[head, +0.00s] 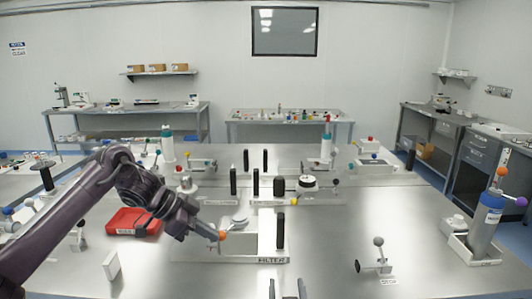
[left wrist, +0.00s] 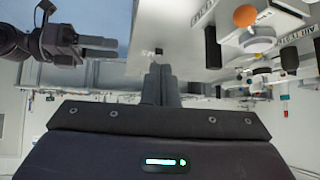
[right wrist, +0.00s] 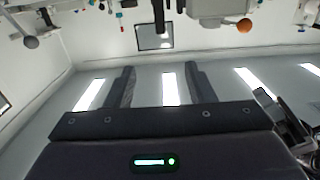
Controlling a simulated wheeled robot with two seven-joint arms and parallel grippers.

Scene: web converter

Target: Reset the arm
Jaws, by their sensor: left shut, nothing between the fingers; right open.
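My left arm reaches in from the left in the head view, and its gripper (head: 208,234) is over the left side of the tray labelled FILTER (head: 232,260). An orange ball knob (head: 222,236) shows right by its tip; I cannot tell whether they touch. In the left wrist view the left fingers (left wrist: 160,85) are together with nothing between them, apart from the orange knob (left wrist: 245,15). My right gripper (head: 287,289) is low at the bottom middle of the head view, in front of the tray. Its fingers (right wrist: 163,85) are wide apart and empty in the right wrist view.
A red tray (head: 135,222) lies left on the metal table (head: 330,265), behind my left arm. A white block (head: 111,266) stands near the front left. A grey-knobbed stand (head: 378,262) and a blue-white cylinder (head: 487,222) are on the right. Table right of the FILTER tray is mostly clear.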

